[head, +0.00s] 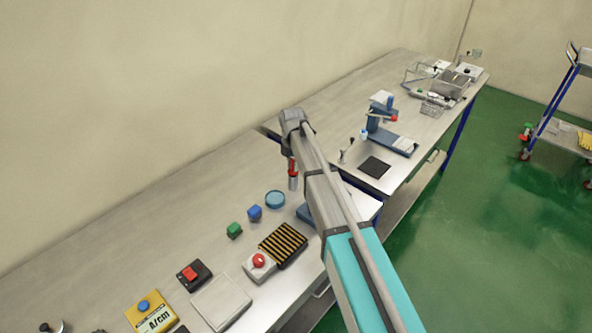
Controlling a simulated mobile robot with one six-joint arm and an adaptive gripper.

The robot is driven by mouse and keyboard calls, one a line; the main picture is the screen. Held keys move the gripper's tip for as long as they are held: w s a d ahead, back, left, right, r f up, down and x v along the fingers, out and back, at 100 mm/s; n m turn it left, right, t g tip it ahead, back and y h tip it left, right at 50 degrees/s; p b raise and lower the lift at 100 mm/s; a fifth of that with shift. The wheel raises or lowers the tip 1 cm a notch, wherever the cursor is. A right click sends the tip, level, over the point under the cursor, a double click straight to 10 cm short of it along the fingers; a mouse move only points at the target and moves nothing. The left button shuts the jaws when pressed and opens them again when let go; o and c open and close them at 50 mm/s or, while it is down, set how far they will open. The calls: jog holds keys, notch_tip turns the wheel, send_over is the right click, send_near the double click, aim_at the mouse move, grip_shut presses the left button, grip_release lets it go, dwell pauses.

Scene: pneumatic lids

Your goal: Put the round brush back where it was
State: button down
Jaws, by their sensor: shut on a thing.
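My gripper (292,158) hangs below the wrist at the end of my arm, small and partly hidden by the arm. It is shut on a small upright red-and-grey thing (293,177), above the near bench. The held thing is too small to tell for sure whether it is the round brush. No other thing in view is clearly a round brush. A shallow round blue dish (275,199) lies on the bench just below and left of the held thing.
A blue stand (382,112) is on the far bench. My arm hides part of the near bench.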

jog(key=shift+f+b, duration=0.5)
jog(key=shift+f, duration=0.15)
jog(key=c, duration=0.5)
grip_release()
jog(key=shift+c, duration=0.2)
jog(key=shift+r, duration=0.1)
notch_tip(320, 180, up, 13)
jog(key=p, duration=1.3)
dwell(0.4)
